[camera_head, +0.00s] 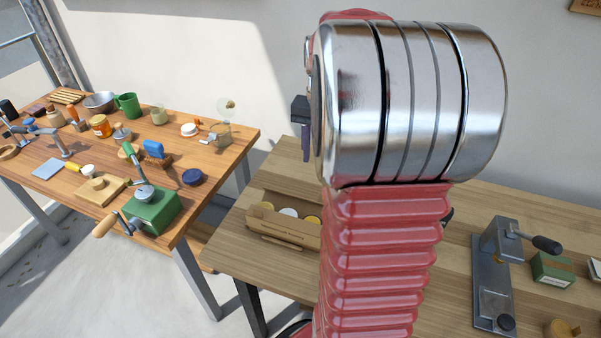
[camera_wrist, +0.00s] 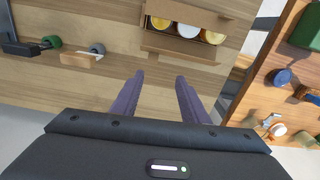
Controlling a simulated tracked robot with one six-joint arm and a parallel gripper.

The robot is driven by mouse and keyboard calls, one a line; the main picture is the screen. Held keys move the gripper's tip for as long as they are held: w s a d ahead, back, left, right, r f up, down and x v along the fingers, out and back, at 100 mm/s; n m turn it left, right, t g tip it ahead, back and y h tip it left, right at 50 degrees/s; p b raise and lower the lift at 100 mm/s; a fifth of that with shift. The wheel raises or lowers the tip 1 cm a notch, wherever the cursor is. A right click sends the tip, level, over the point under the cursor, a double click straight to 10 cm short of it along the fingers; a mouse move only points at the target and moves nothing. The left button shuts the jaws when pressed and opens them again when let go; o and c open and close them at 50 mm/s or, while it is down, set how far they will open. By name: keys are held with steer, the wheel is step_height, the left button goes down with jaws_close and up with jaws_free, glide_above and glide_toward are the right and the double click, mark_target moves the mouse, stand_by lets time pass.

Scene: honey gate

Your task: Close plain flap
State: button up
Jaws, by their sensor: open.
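An open cardboard box (camera_wrist: 147,24) holding several round-lidded jars, yellow and white, lies at the top of the wrist view. It also stands on the near bench in the head view (camera_head: 252,224). A cardboard flap (camera_wrist: 180,45) stretches outward along the box's lower side in the wrist view; another flap (camera_wrist: 222,7) shows at its upper side.
A wooden bench (camera_head: 245,255) carries the box. A metal press (camera_head: 494,275) and a green box (camera_head: 552,268) stand at its right. A wooden-handled tool (camera_wrist: 80,60) lies beside the box in the wrist view. A second, crowded table (camera_head: 110,165) stands at left.

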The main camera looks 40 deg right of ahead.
steer(key=shift+s+d+f+m, duration=0.15)
steer(key=shift+d+f+m, duration=0.1)
steer(key=shift+d, duration=0.4)
steer(key=shift+s+d+f+m, duration=0.15)
steer(key=shift+d+f, duration=0.1)
steer(key=shift+d, duration=0.35)
steer(key=shift+f, duration=0.1)
step_height(320, 180, down, 14)
steer(key=shift+r, duration=0.15)
steer(key=shift+c, duration=0.6)
jaws_close()
